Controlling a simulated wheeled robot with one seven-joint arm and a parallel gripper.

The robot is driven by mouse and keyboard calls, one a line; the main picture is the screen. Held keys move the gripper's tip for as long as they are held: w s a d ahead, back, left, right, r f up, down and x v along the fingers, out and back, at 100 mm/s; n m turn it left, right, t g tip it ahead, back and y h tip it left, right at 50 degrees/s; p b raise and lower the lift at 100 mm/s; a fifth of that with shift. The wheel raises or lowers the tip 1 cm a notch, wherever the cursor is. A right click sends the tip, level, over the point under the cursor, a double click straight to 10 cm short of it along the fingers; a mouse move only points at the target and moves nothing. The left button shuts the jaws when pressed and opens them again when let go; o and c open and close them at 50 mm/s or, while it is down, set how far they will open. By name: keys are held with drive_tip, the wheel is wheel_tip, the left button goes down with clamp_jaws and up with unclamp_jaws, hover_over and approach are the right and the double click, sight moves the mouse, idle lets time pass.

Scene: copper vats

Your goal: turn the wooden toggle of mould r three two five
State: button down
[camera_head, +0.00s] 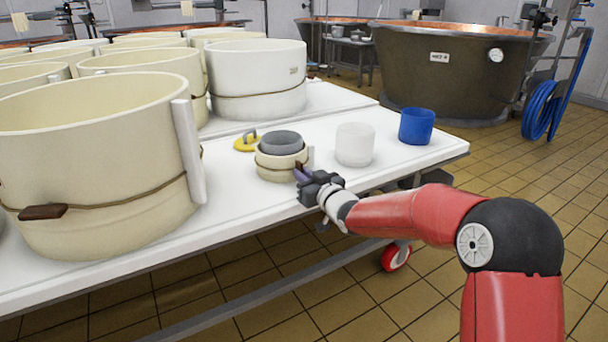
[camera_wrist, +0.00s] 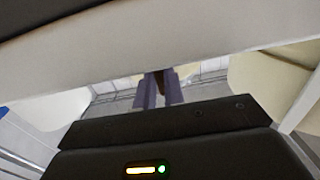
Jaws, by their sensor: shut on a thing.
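A small cream mould (camera_head: 279,168) stands on the white table, with a grey round piece (camera_head: 281,142) inside its top. A cord runs around it; I cannot read any number on it. My gripper (camera_head: 302,175) reaches in from the right and is at the mould's near right side. In the wrist view my gripper's purple-grey fingers (camera_wrist: 160,92) are close together, with a brown wooden toggle (camera_wrist: 159,76) between them. A pale surface fills the top of that view and hides much of the rest. The toggle is hidden by my gripper in the head view.
A large cream mould (camera_head: 90,200) with a brown toggle (camera_head: 43,212) stands left. A yellow piece (camera_head: 246,143), white cup (camera_head: 354,147) and blue cup (camera_head: 416,127) are near the small mould. The white table (camera_head: 240,215) has bare room in front. A vat (camera_head: 450,85) stands behind.

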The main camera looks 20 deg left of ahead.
drive_tip(key=shift+f, duration=0.1)
idle(0.4)
drive_tip(key=c, duration=1.5)
unclamp_jaws()
drive_tip(key=shift+d, duration=0.1)
drive_tip(key=v, duration=0.7)
drive_tip(key=shift+s+d, duration=0.25)
